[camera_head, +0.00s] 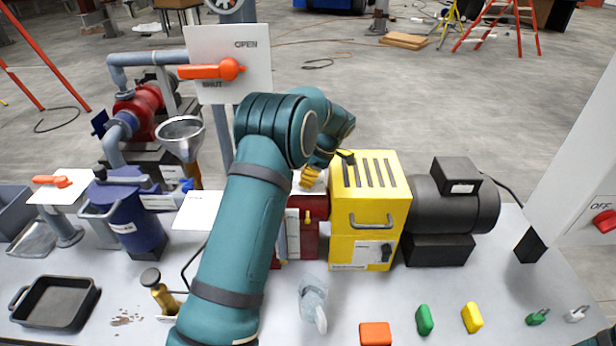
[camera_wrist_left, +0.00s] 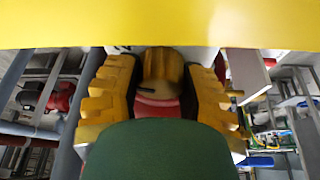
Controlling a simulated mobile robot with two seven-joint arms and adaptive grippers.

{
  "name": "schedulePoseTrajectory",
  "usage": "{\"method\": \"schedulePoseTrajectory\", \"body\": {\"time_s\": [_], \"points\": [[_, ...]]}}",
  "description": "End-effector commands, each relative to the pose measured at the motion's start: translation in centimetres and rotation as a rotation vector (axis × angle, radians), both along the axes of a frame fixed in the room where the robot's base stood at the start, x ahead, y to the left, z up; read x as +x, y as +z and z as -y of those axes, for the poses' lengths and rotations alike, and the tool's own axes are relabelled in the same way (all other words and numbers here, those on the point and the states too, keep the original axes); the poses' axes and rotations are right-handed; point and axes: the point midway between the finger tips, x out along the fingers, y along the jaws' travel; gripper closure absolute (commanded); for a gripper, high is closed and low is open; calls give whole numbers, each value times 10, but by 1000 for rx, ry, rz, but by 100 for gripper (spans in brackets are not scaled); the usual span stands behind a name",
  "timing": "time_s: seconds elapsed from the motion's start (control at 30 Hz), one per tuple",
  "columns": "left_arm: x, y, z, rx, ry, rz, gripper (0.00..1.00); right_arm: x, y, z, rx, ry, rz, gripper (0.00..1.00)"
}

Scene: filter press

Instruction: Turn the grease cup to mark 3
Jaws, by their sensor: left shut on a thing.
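The brass grease cup (camera_wrist_left: 161,66) stands between the two yellow fingers of my left gripper (camera_wrist_left: 160,88) in the left wrist view. The fingers are shut on it from both sides. A short dark line shows on the cup, but I cannot read any mark number. Red housing (camera_wrist_left: 157,106) shows just below the cup. In the head view my left gripper (camera_head: 311,178) is above the red unit (camera_head: 308,208), close to the yellow guard's left side, and my forearm and wrist hide the cup.
The slotted yellow guard (camera_head: 370,190) stands right beside my left gripper, with a black motor (camera_head: 465,208) to its right. A funnel (camera_head: 181,130) and a blue strainer body (camera_head: 130,215) stand left of my arm. A clear bottle (camera_head: 313,297) and coloured blocks lie at the front.

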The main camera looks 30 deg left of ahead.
Motion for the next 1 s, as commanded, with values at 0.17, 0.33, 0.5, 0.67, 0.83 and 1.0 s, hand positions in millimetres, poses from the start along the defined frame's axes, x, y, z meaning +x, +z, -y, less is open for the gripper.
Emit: {"method": "schedulePoseTrajectory", "body": {"time_s": [0.17,0.33,0.5,0.67,0.83,1.0], "points": [[-1,-2,0,2,-146,-3,95,1,-7,0,0,-1,3,100],[-1,-1,-1,1,-195,-5,95,2,-8,0,-1,0,4,100],[-1,-1,-1,1,-194,-4,95,2,-7,0,-1,0,4,100],[-1,-1,-1,2,-193,-4,26,2,-7,0,-1,0,4,100],[-1,-1,0,1,-193,-2,26,2,-7,0,0,-1,4,100],[0,1,1,2,-194,-1,26,2,-7,0,-1,0,4,100]]}}
